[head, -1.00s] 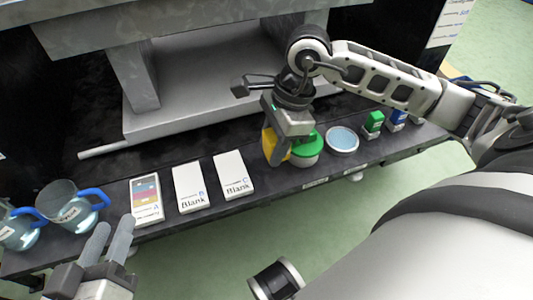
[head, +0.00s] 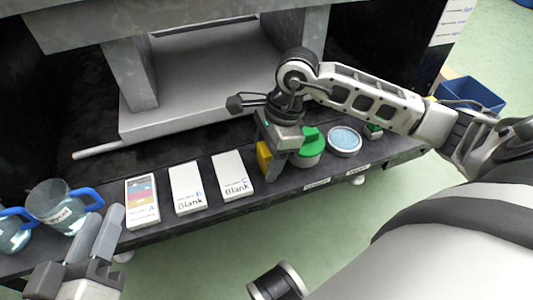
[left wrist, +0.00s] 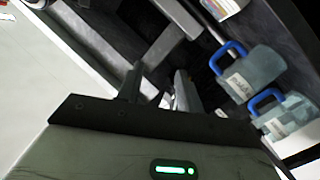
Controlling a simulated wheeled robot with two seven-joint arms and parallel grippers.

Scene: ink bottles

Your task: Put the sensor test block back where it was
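A yellow block (head: 263,156), which I take to be the sensor test block, is between the fingers of my right gripper (head: 272,160). It is at the shelf's front right of card C, and the fingers partly hide it. I cannot tell whether it touches the shelf. My right gripper looks shut on it. My left gripper (head: 97,232) is empty in front of the shelf at the lower left. In the left wrist view its two fingers (left wrist: 156,88) stand apart.
A green-lidded round container (head: 311,147) stands close right of the block, then a dish of blue granules (head: 344,140). Cards A (head: 142,203), B (head: 187,188) and C (head: 233,176) lie left. Blue-handled jugs (head: 57,205) stand far left. A blue bin (head: 470,94) is at right.

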